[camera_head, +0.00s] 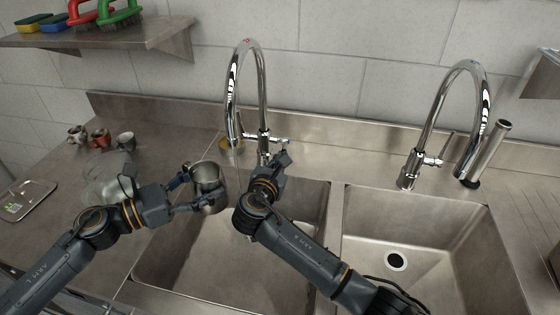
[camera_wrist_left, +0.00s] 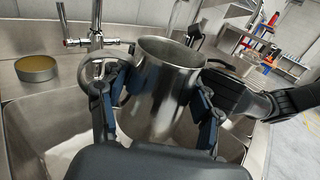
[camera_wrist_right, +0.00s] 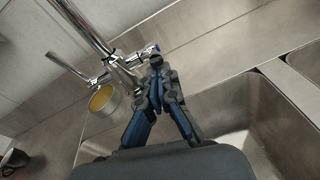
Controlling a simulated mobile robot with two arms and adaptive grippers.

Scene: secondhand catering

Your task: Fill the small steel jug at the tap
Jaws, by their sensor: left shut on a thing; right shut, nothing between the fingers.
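The small steel jug (camera_head: 209,187) is upright in my left gripper (camera_head: 194,190), over the left basin and to the left of and below the tap spout. In the left wrist view the jug (camera_wrist_left: 162,90) stands between both fingers, its mouth open upward. The left tap (camera_head: 245,90) is a chrome gooseneck with a side lever (camera_head: 279,141). My right gripper (camera_head: 281,163) is shut and empty, close to this lever. In the right wrist view the blue-marked lever end (camera_wrist_right: 152,48) is just beyond the fingertips; I cannot tell whether they touch. Whether water runs is unclear.
A second tap (camera_head: 460,110) stands behind the right basin (camera_head: 440,230). A round tin (camera_wrist_left: 37,68) is behind the left basin (camera_head: 165,265). Small cups (camera_head: 100,138), a clear container (camera_head: 105,175) and a tray (camera_head: 27,200) are on the left counter. A shelf (camera_head: 150,38) holds brushes.

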